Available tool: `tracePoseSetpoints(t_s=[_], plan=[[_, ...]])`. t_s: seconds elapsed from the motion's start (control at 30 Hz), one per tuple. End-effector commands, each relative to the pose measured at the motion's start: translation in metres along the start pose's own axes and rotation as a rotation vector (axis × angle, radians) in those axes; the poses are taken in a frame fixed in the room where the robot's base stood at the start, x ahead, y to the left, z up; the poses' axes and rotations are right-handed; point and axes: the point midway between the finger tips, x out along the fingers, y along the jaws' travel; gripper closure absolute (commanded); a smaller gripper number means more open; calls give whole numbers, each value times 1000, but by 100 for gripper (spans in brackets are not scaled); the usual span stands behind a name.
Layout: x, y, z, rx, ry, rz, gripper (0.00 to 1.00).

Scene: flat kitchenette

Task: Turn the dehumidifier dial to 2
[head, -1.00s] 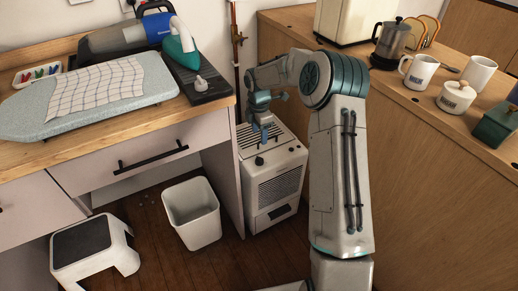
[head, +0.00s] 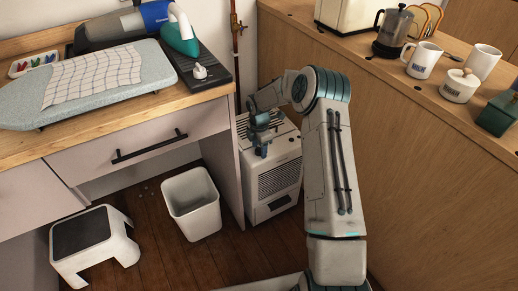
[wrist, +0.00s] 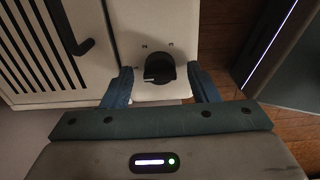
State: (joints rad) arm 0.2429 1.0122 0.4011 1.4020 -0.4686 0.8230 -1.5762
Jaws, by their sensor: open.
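The dehumidifier (head: 275,181) is a white box with a grille on its front, standing on the floor between the counter and the wooden cabinet. A pale pointer line on the dial faces left. My gripper (wrist: 160,76) is open, with one blue finger on each side of the dial and a gap to it on both sides. In the head view my gripper (head: 262,151) hides the dial.
A black handle-like part (wrist: 74,36) and a slotted vent (wrist: 27,45) lie left of the dial. A white bin (head: 191,205) and a step stool (head: 92,245) stand on the floor to the left. The counter side and the wooden cabinet (head: 420,190) flank the dehumidifier closely.

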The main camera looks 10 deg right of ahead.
Motion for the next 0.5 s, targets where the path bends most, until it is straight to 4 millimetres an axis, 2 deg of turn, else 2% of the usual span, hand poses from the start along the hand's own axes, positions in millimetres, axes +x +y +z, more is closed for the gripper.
tracePoseSetpoints(t_s=[0.33,0.37,0.5], plan=[[4,0,0,1,-1,1,46],[4,0,0,1,-1,1,52],[4,0,0,1,0,1,90]])
